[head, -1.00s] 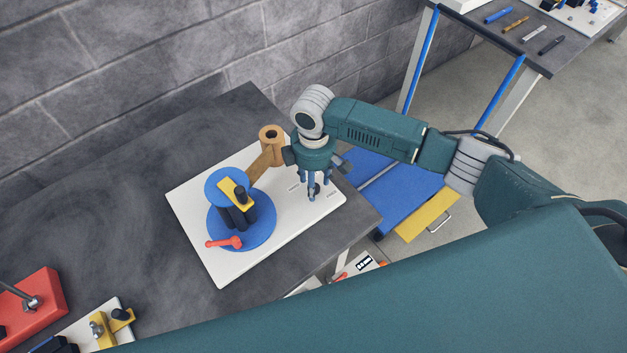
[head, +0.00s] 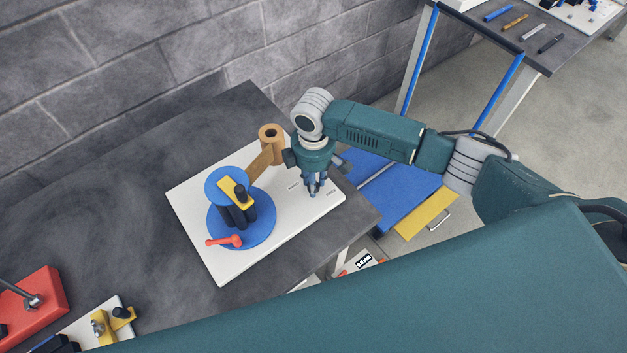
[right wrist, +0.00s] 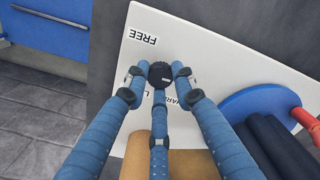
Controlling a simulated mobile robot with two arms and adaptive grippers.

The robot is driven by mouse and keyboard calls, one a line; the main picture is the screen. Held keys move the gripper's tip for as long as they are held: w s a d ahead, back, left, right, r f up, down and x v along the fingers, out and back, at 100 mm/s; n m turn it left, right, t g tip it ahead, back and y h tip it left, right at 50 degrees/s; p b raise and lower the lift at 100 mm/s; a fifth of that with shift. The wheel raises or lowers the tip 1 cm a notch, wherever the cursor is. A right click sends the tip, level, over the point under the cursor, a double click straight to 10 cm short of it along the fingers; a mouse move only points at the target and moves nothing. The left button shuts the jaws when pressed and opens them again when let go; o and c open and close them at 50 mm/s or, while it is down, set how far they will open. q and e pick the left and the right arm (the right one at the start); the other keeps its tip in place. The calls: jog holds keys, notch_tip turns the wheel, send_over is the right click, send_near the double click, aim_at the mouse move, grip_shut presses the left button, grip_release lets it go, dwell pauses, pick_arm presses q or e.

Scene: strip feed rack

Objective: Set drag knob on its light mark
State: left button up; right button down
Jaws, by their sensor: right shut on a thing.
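The drag knob (right wrist: 160,75) is a small black round knob on the white plate. In the right wrist view it sits between the blue fingers of my right gripper (right wrist: 157,88), which is shut on it. The light mark cannot be made out. My left gripper is not in view.
On the plate stand a blue reel (head: 262,230) with black posts and a yellow bar, a red lever (head: 225,241) and a tan roller (head: 271,145) on an arm. A red block (head: 40,300) and yellow clamps (head: 110,325) lie at lower left. The table's back left is clear.

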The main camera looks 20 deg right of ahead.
jog(key=n+p, duration=0.1)
jog(key=n, duration=0.1)
jog(key=shift+a+r+n, duration=0.1)
jog(key=shift+n, duration=0.3)
jog(key=n, duration=0.2)
jog(key=shift+n+p, duration=0.3)
jog(key=n, duration=0.5)
jog(key=shift+n, duration=0.3)
jog(key=shift+s, duration=0.1)
jog(key=c, duration=1.4)
grip_release()
jog(key=shift+c, duration=0.2)
